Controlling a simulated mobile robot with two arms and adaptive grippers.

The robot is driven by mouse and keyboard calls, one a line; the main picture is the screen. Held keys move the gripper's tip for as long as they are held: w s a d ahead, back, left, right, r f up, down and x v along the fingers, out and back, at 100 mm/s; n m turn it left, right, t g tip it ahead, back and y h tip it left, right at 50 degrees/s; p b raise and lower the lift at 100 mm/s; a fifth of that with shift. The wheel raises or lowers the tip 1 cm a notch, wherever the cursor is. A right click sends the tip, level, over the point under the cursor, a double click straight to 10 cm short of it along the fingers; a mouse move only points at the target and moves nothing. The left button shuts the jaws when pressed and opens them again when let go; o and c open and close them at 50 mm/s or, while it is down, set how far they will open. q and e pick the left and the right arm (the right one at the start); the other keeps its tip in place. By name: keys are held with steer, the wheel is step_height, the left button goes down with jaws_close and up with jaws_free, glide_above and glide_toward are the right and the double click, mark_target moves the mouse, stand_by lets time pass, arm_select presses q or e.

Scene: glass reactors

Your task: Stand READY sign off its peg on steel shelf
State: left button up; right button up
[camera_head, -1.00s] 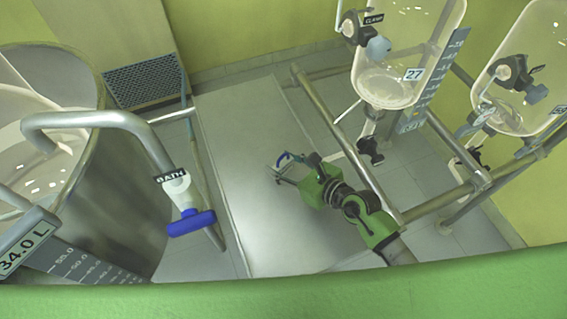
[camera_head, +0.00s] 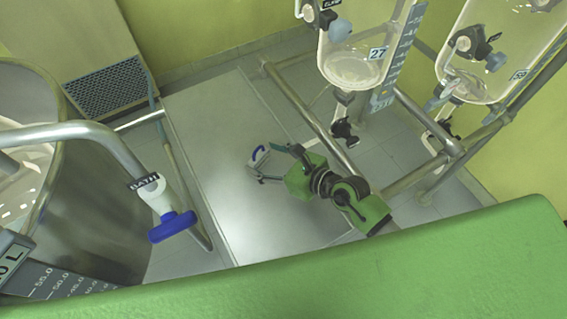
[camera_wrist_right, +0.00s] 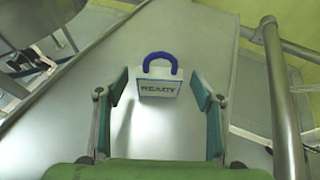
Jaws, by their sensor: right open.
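The READY sign (camera_wrist_right: 158,88) is a small white block with dark lettering and a blue loop handle on top. It looks upright over the steel shelf (camera_head: 230,120); I cannot tell for sure that its base touches the surface. It also shows small in the head view (camera_head: 259,156). My right gripper (camera_head: 264,164) is open, with the sign between or just beyond its fingertips. In the right wrist view its green fingers (camera_wrist_right: 160,92) are apart on either side, with gaps to the sign. No peg can be made out. My left gripper is not in view.
A steel vessel (camera_head: 110,220) with a BATH-tagged pipe and blue handle (camera_head: 172,227) stands left of the shelf. Steel rails (camera_head: 310,115) and glass reactors (camera_head: 350,65) are on the right. A vent grille (camera_head: 105,88) is at the back left. The rest of the shelf looks clear.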

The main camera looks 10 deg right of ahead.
steer(key=v, duration=0.8)
steer(key=shift+s+d, duration=0.15)
steer(key=shift+s+d+r+b, duration=0.3)
steer(key=shift+s+d+r, duration=0.05)
steer(key=shift+s, duration=0.05)
